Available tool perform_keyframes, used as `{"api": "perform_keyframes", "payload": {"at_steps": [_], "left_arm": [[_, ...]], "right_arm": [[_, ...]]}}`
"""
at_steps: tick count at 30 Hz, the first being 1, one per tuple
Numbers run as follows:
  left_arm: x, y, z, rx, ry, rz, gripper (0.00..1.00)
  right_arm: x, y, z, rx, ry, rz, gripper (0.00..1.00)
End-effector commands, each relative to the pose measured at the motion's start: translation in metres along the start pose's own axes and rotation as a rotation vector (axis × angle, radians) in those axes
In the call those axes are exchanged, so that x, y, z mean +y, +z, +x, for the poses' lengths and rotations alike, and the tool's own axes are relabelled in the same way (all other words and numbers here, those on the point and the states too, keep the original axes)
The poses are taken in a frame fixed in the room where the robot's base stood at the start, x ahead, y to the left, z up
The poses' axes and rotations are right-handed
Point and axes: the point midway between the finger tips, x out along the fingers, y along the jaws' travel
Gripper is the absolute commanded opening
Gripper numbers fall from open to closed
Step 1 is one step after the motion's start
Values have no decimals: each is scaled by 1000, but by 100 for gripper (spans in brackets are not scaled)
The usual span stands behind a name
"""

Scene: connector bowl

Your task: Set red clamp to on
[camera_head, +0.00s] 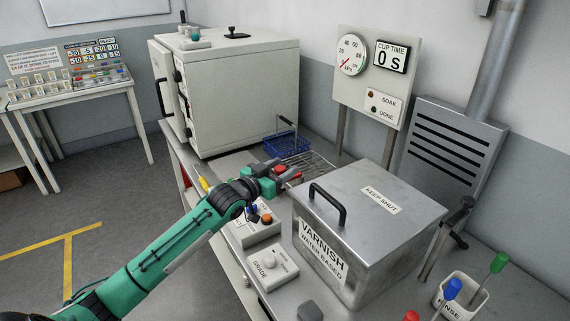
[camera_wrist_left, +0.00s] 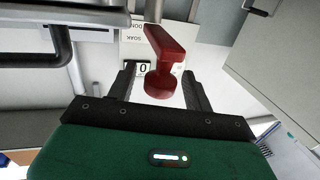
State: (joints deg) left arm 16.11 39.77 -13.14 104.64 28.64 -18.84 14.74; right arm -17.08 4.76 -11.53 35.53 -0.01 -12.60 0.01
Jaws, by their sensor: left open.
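The red clamp (camera_head: 289,174) shows as a small red piece at my left gripper (camera_head: 272,178), by the wire rack behind the varnish box. In the left wrist view the red clamp (camera_wrist_left: 168,45) is a red bar with a round knob at its lower end. The knob lies in the picture between the two dark fingers of my left gripper (camera_wrist_left: 158,88), with gaps at both sides. The gripper is open. The clamp's base is hidden, and I cannot tell its on or off setting. My right gripper is not in view.
The metal varnish box (camera_head: 350,230) with a black handle stands right of my left arm. A white oven (camera_head: 240,95) stands behind, with a blue basket (camera_head: 287,144) beside it. A GRADE box (camera_head: 268,268) and a box with an orange button (camera_head: 267,218) sit near the bench edge.

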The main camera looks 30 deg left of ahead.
Motion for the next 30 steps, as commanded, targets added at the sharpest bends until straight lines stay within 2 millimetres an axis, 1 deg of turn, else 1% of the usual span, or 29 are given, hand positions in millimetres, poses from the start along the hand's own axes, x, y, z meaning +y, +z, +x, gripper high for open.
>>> {"api": "perform_keyframes", "payload": {"at_steps": [3,6,15,17,21,23,24,30], "left_arm": [[0,-1,10,0,0,0,52],[0,-1,14,0,1,1,52],[1,0,16,-1,1,1,52],[1,0,16,-1,1,1,42],[0,0,16,-1,1,1,14],[0,0,16,-1,1,1,3],[0,0,16,-1,1,1,0],[1,0,16,0,-3,0,0]], "right_arm": [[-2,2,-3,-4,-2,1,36],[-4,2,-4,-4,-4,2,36],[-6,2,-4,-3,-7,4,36],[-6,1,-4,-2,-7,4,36],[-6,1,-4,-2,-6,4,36],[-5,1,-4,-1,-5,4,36],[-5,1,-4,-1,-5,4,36],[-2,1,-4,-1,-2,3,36]]}}
